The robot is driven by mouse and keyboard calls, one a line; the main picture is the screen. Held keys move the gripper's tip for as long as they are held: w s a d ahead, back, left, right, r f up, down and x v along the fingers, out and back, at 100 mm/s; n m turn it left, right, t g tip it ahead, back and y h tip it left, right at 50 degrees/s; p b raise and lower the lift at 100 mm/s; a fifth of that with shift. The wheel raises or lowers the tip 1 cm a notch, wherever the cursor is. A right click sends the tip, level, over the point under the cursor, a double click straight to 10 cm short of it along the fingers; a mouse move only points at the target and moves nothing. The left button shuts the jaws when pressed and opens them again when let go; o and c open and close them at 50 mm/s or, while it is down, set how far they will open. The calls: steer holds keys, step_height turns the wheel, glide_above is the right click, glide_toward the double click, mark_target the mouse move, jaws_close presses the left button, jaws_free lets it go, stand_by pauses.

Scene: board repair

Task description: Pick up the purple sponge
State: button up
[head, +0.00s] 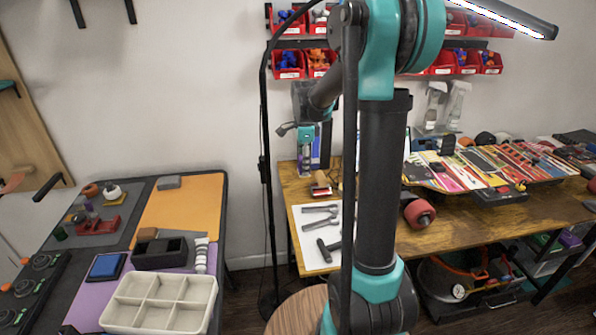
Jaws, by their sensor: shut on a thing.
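My gripper (308,150) hangs at the end of my arm, in front of the wall at the back left of the wooden workbench (375,240). It is small and far off in the head view. My upright arm covers the middle of the picture.
The dark table at left holds a cream divided tray (157,322), a black box (160,266), a blue square pad (107,266) and an orange mat (190,207). Hammers (320,209) lie on a white sheet. A round wooden stool (297,312) stands in front.

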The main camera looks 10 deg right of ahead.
steer(key=s+d, duration=0.9)
steer(key=d, duration=0.3)
steer(key=shift+d, duration=0.35)
steer(key=shift+s, duration=0.1)
steer(key=o, duration=0.6)
steer(key=shift+c, duration=0.2)
steer(key=c, duration=0.4)
